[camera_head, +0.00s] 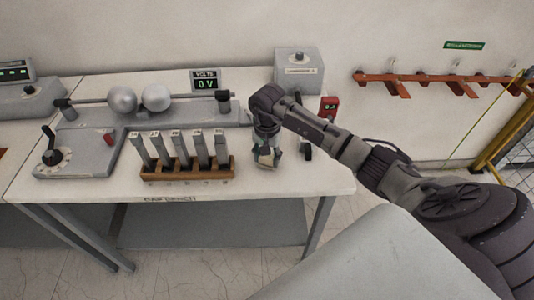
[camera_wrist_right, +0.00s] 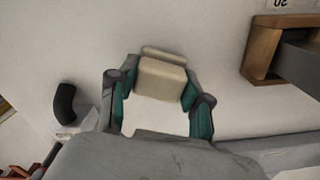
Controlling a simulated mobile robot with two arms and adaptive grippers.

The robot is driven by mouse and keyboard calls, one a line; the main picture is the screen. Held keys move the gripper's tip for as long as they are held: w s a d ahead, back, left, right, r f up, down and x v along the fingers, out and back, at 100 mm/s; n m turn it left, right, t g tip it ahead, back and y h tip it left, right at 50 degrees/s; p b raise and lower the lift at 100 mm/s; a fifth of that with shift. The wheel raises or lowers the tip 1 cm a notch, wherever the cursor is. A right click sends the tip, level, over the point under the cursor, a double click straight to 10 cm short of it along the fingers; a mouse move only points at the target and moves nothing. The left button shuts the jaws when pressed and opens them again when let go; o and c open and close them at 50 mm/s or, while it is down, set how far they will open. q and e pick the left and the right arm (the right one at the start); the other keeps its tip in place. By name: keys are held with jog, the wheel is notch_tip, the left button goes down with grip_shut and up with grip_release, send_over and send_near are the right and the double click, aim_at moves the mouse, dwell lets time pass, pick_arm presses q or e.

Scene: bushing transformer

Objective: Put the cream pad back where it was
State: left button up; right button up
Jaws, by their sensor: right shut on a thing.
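The cream pad (camera_wrist_right: 160,78) is a small pale block in the right wrist view. It sits between the fingertips of my right gripper (camera_head: 267,158), which is shut on it. A second pale edge shows just beyond the block; I cannot tell whether it is part of the pad. In the head view the gripper points down, low over the bench top, right of the wooden rack (camera_head: 188,171). The pad is mostly hidden there by the fingers. I cannot tell whether it touches the bench (camera_head: 100,189). My left gripper is not in view.
The rack holds several upright grey bars; its end shows in the right wrist view (camera_wrist_right: 262,50). A black handle (camera_head: 307,151) stands close right of the gripper. Behind are a grey box (camera_head: 299,72) and two metal spheres (camera_head: 139,98). The bench's front right is clear.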

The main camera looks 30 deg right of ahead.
jog(key=shift+f, duration=0.1)
jog(key=shift+f, duration=0.1)
jog(key=o, duration=0.7)
jog(key=shift+f+b, duration=0.1)
jog(key=shift+b, duration=0.2)
jog(key=o, duration=0.4)
